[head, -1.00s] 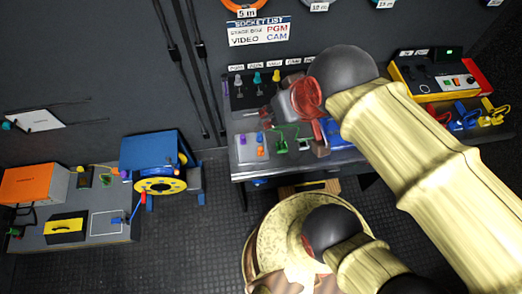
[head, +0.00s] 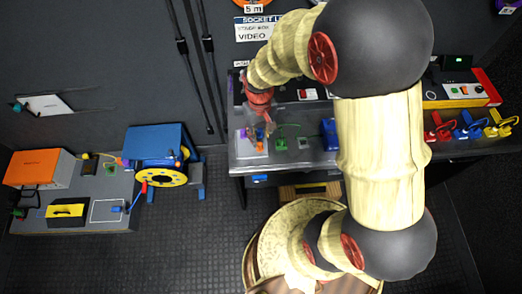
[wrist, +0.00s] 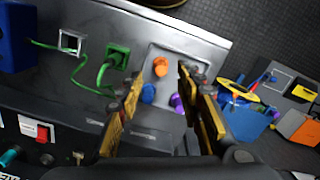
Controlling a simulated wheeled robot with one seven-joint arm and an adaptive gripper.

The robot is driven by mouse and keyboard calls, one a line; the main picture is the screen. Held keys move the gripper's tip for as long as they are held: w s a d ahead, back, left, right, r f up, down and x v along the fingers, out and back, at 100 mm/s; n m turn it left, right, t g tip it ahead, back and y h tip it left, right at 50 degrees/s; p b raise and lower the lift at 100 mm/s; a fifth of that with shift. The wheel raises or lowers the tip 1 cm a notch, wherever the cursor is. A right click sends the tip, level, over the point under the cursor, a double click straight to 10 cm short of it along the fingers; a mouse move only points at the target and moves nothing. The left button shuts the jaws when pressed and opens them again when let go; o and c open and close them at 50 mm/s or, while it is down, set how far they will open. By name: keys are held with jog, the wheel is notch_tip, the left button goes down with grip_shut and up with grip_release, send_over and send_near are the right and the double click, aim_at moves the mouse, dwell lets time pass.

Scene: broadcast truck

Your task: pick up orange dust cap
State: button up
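The orange dust cap (wrist: 161,67) sits on a pale grey tray (wrist: 185,40) in the wrist view. A blue cap (wrist: 148,92) and a purple cap (wrist: 177,102) are close beside it. My gripper (wrist: 160,76) is open and empty, one finger on each side of the caps in the picture, and seems above them. In the head view my gripper (head: 258,118) hangs over the tray (head: 252,152) on the bench's left end, partly hiding the caps.
A green connector (wrist: 118,56) with its cable and a square socket (wrist: 70,41) lie left of the tray in the wrist view. A blue box stands beyond them. In the head view, a low table (head: 60,226) with a cable reel (head: 160,180) stands left, across open floor.

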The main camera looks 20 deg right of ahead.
aim_at(260, 143)
jog(key=shift+w, duration=0.45)
notch_tip(260, 143, down, 2)
jog(key=shift+f+b, duration=0.15)
jog(key=shift+b, duration=0.25)
jog(key=f+b, duration=0.1)
jog(key=f, duration=0.4)
jog(key=shift+s+a+b, duration=0.1)
jog(key=shift+s+b, duration=0.1)
jog(key=shift+b, duration=0.2)
jog(key=shift+c, duration=1.2)
jog(key=c, duration=0.7)
